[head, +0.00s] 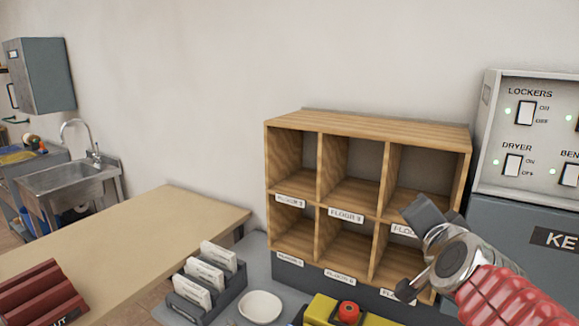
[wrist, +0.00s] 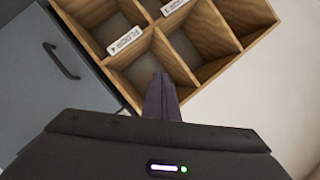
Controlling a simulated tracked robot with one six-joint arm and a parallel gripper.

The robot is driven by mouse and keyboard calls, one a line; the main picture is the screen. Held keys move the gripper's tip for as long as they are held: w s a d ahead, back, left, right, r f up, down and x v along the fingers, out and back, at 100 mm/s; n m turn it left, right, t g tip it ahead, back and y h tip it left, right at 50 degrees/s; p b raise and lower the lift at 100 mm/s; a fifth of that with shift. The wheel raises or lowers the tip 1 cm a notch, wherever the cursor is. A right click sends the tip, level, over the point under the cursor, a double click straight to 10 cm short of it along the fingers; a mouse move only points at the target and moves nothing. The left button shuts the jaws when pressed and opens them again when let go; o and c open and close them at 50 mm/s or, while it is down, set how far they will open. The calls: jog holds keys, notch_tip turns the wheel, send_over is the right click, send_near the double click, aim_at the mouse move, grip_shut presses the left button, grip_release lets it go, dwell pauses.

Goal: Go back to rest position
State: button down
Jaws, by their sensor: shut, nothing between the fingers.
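My gripper (wrist: 162,85) is shut, with its dark fingers together and nothing between them. In the wrist view the fingers point toward the wooden mailbox shelf (wrist: 222,68), which looks tilted there. In the head view the shelf (head: 370,121) stands at the centre right, and the end of my arm is in front of its right side, hiding part of the right-hand compartments. The compartments that I can see into look empty. I cannot tell from these views whether the fingers touch the shelf.
A dark rack (head: 225,293) of white envelopes, a white bowl (head: 260,307) and a yellow box with a red button (head: 348,312) stand before the shelf. A switch panel (head: 535,122) is at right. A wooden table (head: 140,235) and a sink (head: 70,179) are at left.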

jog(key=s+a+f+n+g+y, duration=0.35)
jog(key=s+a+f+n, duration=0.4)
jog(key=f, duration=0.25)
jog(key=s+a+f+n+g, duration=0.1)
jog(key=s+f+n+g, duration=0.3)
jog(key=s+f, duration=0.4)
jog(key=s+g, duration=0.1)
jog(key=s, duration=0.3)
jog(key=shift+a+f+g+h, duration=0.25)
jog(key=shift+a+g+h, duration=0.1)
